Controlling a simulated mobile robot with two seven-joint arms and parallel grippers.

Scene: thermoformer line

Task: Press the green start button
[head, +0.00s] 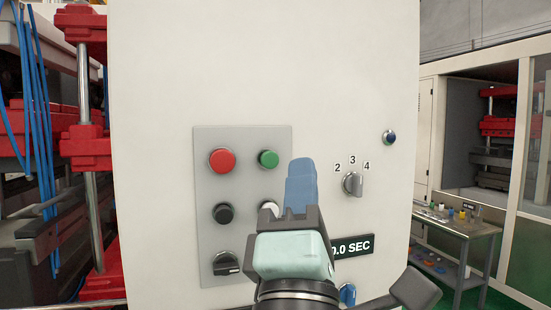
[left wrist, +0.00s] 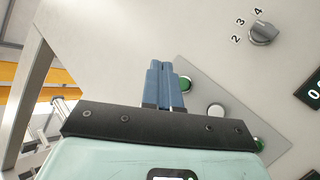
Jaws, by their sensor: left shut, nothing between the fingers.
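A green button (head: 268,159) sits at the upper right of the grey button plate (head: 206,186) on the white cabinet. My left gripper (head: 300,172) is shut and empty, its blue fingers pointing at the cabinet just right of and below that button. In the left wrist view, the same green button (left wrist: 187,84) shows beside the fingertips (left wrist: 160,66), partly covered by them. A second green button (left wrist: 259,144) shows beyond the white one; my gripper hides it in the head view. I see no touch on a button, and the gap to the plate cannot be told.
The plate also holds a red button (head: 222,160), a black button (head: 223,213), a white button (head: 267,209) and a black knob (head: 227,263). To the right are a numbered selector (head: 353,184), a blue button (head: 389,137) and a display (head: 355,246). A small table (head: 470,232) stands farther right.

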